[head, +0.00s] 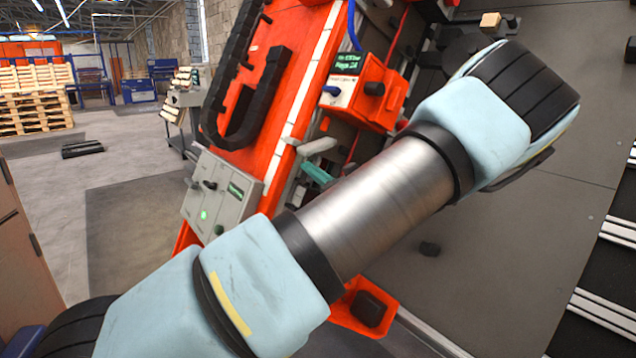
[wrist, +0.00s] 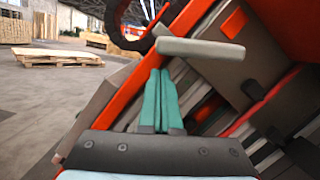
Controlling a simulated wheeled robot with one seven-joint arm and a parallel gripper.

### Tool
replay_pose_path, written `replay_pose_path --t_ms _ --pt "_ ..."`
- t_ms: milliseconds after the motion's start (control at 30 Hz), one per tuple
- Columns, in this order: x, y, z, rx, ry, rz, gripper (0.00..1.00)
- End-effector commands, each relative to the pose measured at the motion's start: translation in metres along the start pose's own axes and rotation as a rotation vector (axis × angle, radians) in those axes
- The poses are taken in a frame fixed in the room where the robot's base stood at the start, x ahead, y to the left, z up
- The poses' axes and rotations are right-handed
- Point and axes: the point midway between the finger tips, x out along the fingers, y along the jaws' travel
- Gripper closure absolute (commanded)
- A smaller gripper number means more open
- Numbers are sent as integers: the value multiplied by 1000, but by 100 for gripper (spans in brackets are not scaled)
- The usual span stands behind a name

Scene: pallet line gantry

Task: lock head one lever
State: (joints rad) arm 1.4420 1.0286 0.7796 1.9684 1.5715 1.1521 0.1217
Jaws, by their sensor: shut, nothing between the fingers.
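My gripper (head: 309,168) is low beside the orange machine, mostly behind my arm in the head view. In the wrist view its teal fingers (wrist: 160,73) are together and empty. A light grey bar-shaped handle (wrist: 200,49) lies crosswise just beyond the fingertips; it also shows in the head view (head: 316,146) just above them. I cannot tell whether the fingers touch it. What it is mounted on is hidden. An orange box (head: 350,92) with a green-lettered display, a small blue lever and a black knob sits further up the machine. No readable label ties the handle to head one.
A grey control panel (head: 212,203) with a lit green button stands left of my fingers. The orange machine frame (head: 287,90) carries a black curved guide. Wooden pallets (head: 38,98) are at the far left. Open floor (head: 125,165) lies left of the machine.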

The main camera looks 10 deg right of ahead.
Motion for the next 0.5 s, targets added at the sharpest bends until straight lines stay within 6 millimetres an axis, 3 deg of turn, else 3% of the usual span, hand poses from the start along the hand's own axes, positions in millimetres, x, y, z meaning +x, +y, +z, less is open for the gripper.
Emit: replay_pose_path --t_ms 133,500 --pt "2 0 10 1 0 -1 100" --pt "2 0 11 2 0 -1 100"
